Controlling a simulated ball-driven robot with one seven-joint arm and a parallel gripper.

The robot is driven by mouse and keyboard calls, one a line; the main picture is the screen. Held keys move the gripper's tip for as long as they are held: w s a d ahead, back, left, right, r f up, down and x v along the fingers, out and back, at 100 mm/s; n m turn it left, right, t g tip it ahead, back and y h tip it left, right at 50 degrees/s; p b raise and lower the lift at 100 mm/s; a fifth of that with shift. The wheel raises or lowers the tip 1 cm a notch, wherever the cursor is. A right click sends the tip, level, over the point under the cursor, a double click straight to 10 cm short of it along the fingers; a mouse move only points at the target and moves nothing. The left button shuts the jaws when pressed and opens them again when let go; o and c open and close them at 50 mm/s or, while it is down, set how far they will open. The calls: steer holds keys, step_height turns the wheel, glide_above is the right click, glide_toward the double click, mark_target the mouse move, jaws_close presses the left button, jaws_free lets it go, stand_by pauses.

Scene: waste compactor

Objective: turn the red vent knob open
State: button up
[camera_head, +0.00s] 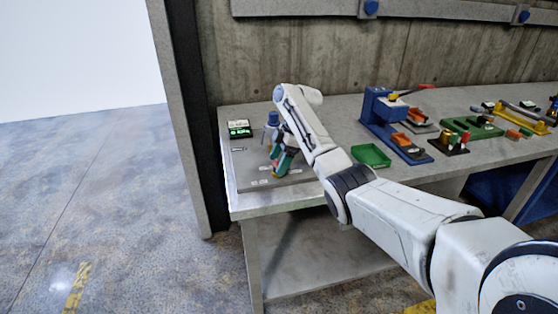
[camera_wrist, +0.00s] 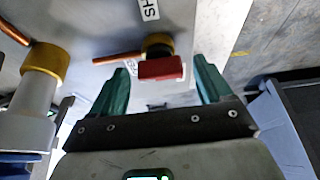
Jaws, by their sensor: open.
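The red vent knob (camera_wrist: 161,68) shows in the wrist view as a red block in front of a dark round base with a yellow ring. My gripper (camera_wrist: 161,65) is open, with one green finger on each side of the knob in the picture. I see gaps between the knob and both fingers; whether the fingers reach its depth I cannot tell. In the head view my gripper (camera_head: 283,163) is low over the grey panel (camera_head: 252,185) at the bench's left end. The knob is hidden there behind my gripper and arm.
A pale cylinder with a brass collar (camera_wrist: 46,62) stands left of the knob, with copper pipes (camera_wrist: 118,58) nearby. A green-lit display (camera_head: 240,130) sits at the panel's back. A green tray (camera_head: 371,156) and blue press (camera_head: 383,108) stand to the right on the bench.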

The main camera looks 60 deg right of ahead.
steer(key=v, duration=1)
steer(key=shift+r+p, duration=0.35)
steer(key=shift+p, duration=0.05)
steer(key=shift+s, duration=0.15)
